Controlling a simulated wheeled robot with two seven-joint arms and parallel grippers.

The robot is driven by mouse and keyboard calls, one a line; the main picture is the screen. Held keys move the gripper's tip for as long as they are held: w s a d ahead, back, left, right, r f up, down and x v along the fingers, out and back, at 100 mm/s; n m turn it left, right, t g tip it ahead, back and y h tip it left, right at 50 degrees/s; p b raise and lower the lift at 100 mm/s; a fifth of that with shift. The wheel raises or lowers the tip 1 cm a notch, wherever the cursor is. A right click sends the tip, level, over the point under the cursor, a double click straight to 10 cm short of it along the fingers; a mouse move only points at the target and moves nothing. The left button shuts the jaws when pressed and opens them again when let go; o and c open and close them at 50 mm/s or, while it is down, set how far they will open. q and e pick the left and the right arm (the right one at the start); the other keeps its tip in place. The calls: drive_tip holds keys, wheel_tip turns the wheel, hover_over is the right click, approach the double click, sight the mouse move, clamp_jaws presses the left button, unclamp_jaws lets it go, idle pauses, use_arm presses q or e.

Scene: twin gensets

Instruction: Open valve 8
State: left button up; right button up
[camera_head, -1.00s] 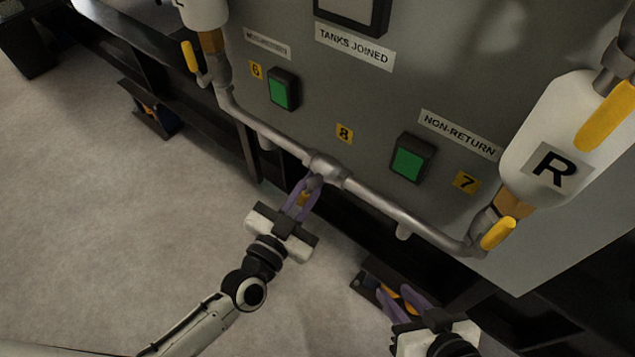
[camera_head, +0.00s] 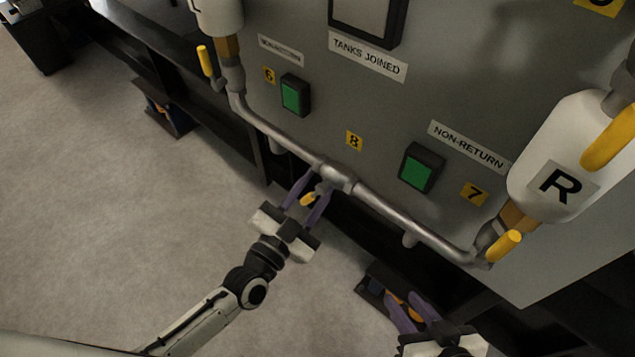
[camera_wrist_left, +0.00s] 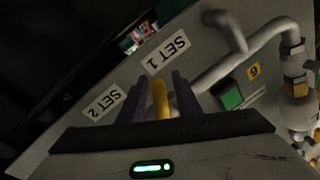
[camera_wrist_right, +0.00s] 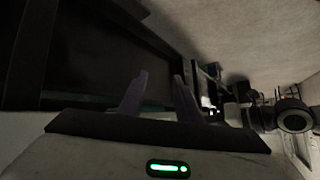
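Valve 8 (camera_head: 338,177) sits in the middle of the grey cross pipe, below the yellow "8" tag (camera_head: 354,140). Its short yellow handle (camera_head: 308,199) points down and left, away from the pipe. My left gripper (camera_head: 308,198) is open, with one purple finger on each side of the handle. In the left wrist view the yellow handle (camera_wrist_left: 160,100) stands between the fingers, with gaps showing beside it. My right gripper (camera_head: 413,308) is open and low at the bottom right. In the right wrist view its fingers (camera_wrist_right: 160,95) are apart and empty.
The grey panel carries green indicators (camera_head: 294,95) (camera_head: 417,170) and labels above the pipe. Yellow levers of valve 6 (camera_head: 204,61) and valve 7 (camera_head: 503,246) stand at the pipe ends. A white "R" tank (camera_head: 540,205) is at right. Open floor lies left.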

sight(305, 203)
use_arm(q)
drive_tip(key=p+v, duration=0.1)
drive_tip(key=v, duration=0.8)
drive_tip(key=shift+s+p, duration=0.1)
drive_tip(key=shift+p, duration=0.3)
drive_tip(key=shift+s+a+f, duration=0.1)
drive_tip(key=shift+s+a, duration=0.15)
drive_tip(key=shift+s, duration=0.3)
use_arm(e)
drive_tip(key=shift+d+r, duration=0.1)
drive_tip(key=shift+r, duration=0.2)
